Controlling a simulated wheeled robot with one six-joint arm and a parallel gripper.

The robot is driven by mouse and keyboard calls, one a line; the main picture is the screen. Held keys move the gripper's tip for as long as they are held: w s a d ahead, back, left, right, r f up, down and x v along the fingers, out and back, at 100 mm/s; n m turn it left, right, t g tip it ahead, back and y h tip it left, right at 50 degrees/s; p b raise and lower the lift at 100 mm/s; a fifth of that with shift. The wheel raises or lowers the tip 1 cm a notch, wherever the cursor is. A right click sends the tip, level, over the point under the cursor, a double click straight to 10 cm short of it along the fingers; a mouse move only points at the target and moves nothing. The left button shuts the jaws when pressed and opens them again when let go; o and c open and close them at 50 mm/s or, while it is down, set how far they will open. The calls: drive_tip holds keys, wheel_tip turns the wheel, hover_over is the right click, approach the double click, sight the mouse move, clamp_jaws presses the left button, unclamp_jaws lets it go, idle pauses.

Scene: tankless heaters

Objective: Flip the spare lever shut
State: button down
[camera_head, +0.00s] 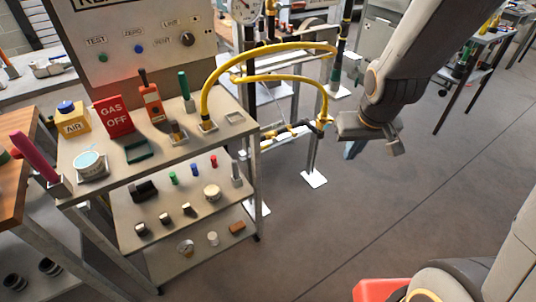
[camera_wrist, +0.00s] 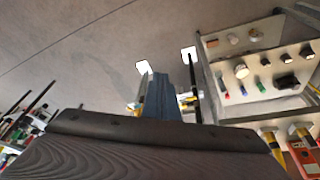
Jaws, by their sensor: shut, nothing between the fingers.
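My gripper (camera_head: 353,150) hangs in the upper middle of the head view, just right of the pipe stand, with its blue fingers together and nothing between them. It also shows in the wrist view (camera_wrist: 164,100), blue above the dark wrist housing. The yellow gas hose (camera_head: 270,46) arches from the cart to a pipe run with dark fittings (camera_head: 324,121), a little left of my gripper and apart from it in the picture. Small levers there are too tiny to tell apart. I cannot tell which one is the spare lever or how it stands.
A steel cart (camera_head: 140,166) with loose fittings stands at the left, carrying a red GAS OFF sign (camera_head: 114,117) and a yellow AIR block (camera_head: 73,117). White-footed stand legs (camera_head: 313,178) stand left of my gripper.

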drive_tip(key=w+a+f+n+t+b, duration=0.25)
drive_tip(key=w+f+b, duration=0.45)
drive_tip(key=w+f, duration=0.4)
drive_tip(key=w+a+f+n+t+y+b, duration=0.1)
drive_tip(key=w+a+f+t+y+b, duration=0.3)
drive_tip(key=w+a+f+y+b, duration=0.1)
drive_tip(key=w+a+f+n+t+y+b, duration=0.2)
drive_tip(key=w+a+f+t+y+b, duration=0.2)
drive_tip(key=w+a+f+b, duration=0.4)
wheel_tip(320, 180, down, 5)
drive_tip(key=w+y+b, duration=0.1)
drive_tip(key=b, duration=0.5)
drive_tip(key=shift+w+a+r+b, duration=0.2)
drive_tip(key=shift+w+a+b, duration=0.05)
drive_tip(key=shift+w+b, duration=0.05)
drive_tip(key=shift+t, duration=0.25)
drive_tip(key=w+a+f+b, duration=0.2)
drive_tip(key=w+a, duration=0.4)
drive_tip(key=w, duration=0.3)
drive_tip(key=shift+f, duration=0.85)
drive_tip(key=shift+a+n, duration=0.2)
drive_tip(key=shift+n, duration=0.05)
